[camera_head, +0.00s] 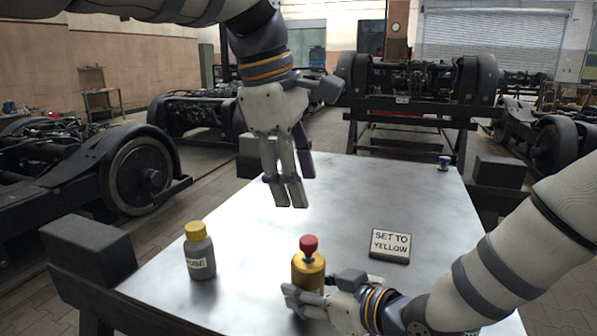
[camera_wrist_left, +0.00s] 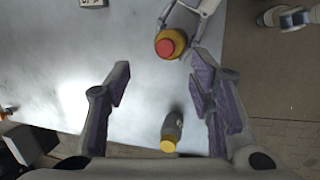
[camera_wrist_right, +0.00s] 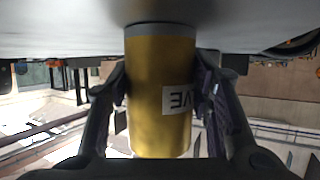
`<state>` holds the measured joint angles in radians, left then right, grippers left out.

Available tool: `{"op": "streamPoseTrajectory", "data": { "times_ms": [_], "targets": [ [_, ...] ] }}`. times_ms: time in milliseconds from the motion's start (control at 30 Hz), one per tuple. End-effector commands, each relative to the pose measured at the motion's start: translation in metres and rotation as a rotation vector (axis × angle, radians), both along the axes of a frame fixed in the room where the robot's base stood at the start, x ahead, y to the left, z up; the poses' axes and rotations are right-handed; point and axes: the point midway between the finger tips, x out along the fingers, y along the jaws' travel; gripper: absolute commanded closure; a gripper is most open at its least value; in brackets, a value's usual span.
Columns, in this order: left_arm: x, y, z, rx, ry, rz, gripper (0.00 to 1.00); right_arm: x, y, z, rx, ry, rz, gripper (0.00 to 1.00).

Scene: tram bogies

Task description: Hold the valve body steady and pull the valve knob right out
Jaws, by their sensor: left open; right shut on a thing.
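The valve body (camera_head: 309,271) is a gold cylinder standing upright near the front of the metal table. Its red knob (camera_head: 309,245) sits on top; the left wrist view shows the knob (camera_wrist_left: 166,47) from above. My right gripper (camera_head: 305,298) is shut on the valve body, low down. In the right wrist view the gold body (camera_wrist_right: 160,95) fills the space between the fingers and carries a partly visible label. My left gripper (camera_head: 290,200) is open and empty, above the table, behind and higher than the knob, with its fingers pointing down.
A grey bottle (camera_head: 200,258) with a yellow cap stands at the left of the table. A sign reading "SET TO YELLOW" (camera_head: 390,245) stands right of the valve. A small blue item (camera_head: 444,163) is at the far right corner. The table's middle (camera_head: 240,225) is clear.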

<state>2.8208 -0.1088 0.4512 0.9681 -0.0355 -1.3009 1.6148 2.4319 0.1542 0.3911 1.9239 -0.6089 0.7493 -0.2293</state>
Motion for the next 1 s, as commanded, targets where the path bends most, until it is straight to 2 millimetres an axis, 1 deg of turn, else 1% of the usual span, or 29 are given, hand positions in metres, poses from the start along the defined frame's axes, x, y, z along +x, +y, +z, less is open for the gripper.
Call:
{"op": "streamPoseTrajectory", "data": {
  "times_ms": [33,67,100,267,300,367,400,500,533,600,700,800,867,1000],
  "targets": [
    [0.002,-0.003,0.001,0.034,-0.033,-0.165,0.51,0.000,0.000,0.000,0.000,0.000,0.000,0.85],
    [0.003,-0.004,0.003,0.057,-0.055,-0.281,0.51,0.000,0.000,0.000,0.000,0.000,0.000,0.85],
    [0.004,-0.005,0.004,0.088,-0.084,-0.435,0.51,0.000,0.000,0.000,0.000,0.000,0.000,0.85],
    [0.007,-0.008,0.010,0.195,-0.188,-1.042,0.51,0.000,0.000,0.000,0.000,0.000,0.000,0.85],
    [0.007,-0.008,0.011,0.217,-0.213,-1.191,0.51,0.000,0.000,0.000,0.000,0.000,0.000,0.85],
    [0.008,-0.007,0.012,0.246,-0.245,-1.411,0.51,0.000,0.000,0.000,0.000,0.000,0.000,0.85],
    [0.008,-0.007,0.014,0.261,-0.267,-1.549,0.51,0.000,0.000,0.000,0.000,0.000,0.000,0.85],
    [0.008,-0.004,0.015,0.288,-0.313,-1.852,0.51,0.000,0.000,0.000,-0.001,0.001,0.000,0.85],
    [0.008,-0.003,0.015,0.294,-0.325,-1.929,0.51,0.000,0.000,0.000,-0.001,0.001,0.000,0.85],
    [0.008,-0.002,0.016,0.301,-0.347,-2.074,0.51,0.000,0.000,0.000,-0.001,0.001,0.000,0.85],
    [0.007,0.000,0.016,0.306,-0.369,-2.208,0.51,0.000,0.000,0.000,-0.001,0.001,0.000,0.85],
    [0.007,0.001,0.014,0.306,-0.376,-2.263,0.51,0.000,0.000,0.000,-0.001,0.001,0.000,0.85],
    [0.008,0.001,0.009,0.306,-0.374,-2.271,0.51,0.000,0.000,0.000,-0.001,0.001,0.000,0.85],
    [0.008,-0.002,-0.011,0.304,-0.375,-2.272,0.51,0.000,0.000,0.000,-0.001,0.001,0.000,0.85]
  ]
}}
